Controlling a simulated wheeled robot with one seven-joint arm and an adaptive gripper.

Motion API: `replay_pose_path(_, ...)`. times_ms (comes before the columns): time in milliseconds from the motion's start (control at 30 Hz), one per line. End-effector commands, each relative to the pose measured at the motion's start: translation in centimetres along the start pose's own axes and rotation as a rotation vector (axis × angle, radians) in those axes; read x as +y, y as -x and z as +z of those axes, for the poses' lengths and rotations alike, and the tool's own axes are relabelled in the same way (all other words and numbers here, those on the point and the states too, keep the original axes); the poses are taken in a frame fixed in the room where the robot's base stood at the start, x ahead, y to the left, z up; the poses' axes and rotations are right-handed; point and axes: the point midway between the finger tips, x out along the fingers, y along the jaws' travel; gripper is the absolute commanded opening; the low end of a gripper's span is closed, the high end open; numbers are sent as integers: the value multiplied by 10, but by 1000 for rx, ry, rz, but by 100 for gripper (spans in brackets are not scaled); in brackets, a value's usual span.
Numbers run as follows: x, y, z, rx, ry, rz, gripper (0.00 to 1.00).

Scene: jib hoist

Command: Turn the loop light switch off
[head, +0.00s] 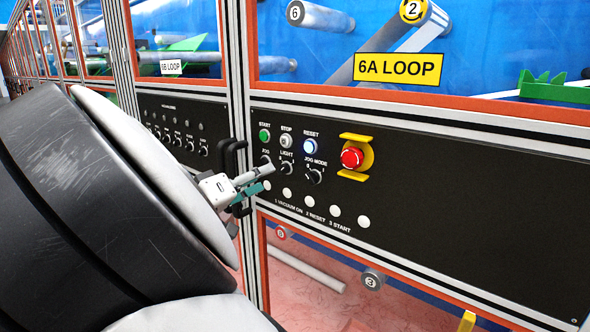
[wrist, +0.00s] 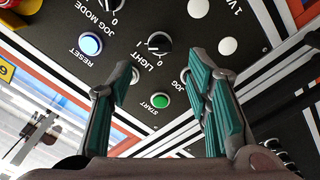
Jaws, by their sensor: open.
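The light switch (head: 287,168) is a small black rotary knob on the black panel under the 6A LOOP sign, labelled LIGHT. It shows in the wrist view (wrist: 159,43) at top centre, upside down, with a pale mark on its left side. Its exact setting is hard to tell. My gripper (head: 264,178) is open and empty in front of the panel, just left of the switch. In the wrist view its two teal-padded fingers (wrist: 165,78) stand apart, with the knob beyond the gap between their tips. I see no contact with the knob.
Close by are the green START button (head: 264,135), the STOP button (head: 286,141), the lit RESET button (head: 310,146) and the JOG MODE knob (head: 315,176). A red emergency stop (head: 352,158) with yellow guard sits to the right. Black handles (head: 232,160) stick out at left.

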Motion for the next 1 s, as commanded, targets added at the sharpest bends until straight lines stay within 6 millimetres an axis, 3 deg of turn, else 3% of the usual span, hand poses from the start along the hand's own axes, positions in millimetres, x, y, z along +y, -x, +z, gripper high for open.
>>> replay_pose_path(100,1,-23,0,-2,1,2,45)
replay_pose_path(300,0,-50,0,-1,0,1,45)
replay_pose_path(767,0,-61,0,0,0,-1,45)
replay_pose_path(967,0,-61,0,-1,0,-1,0)
replay_pose_path(1000,0,-61,0,-1,0,-1,0)
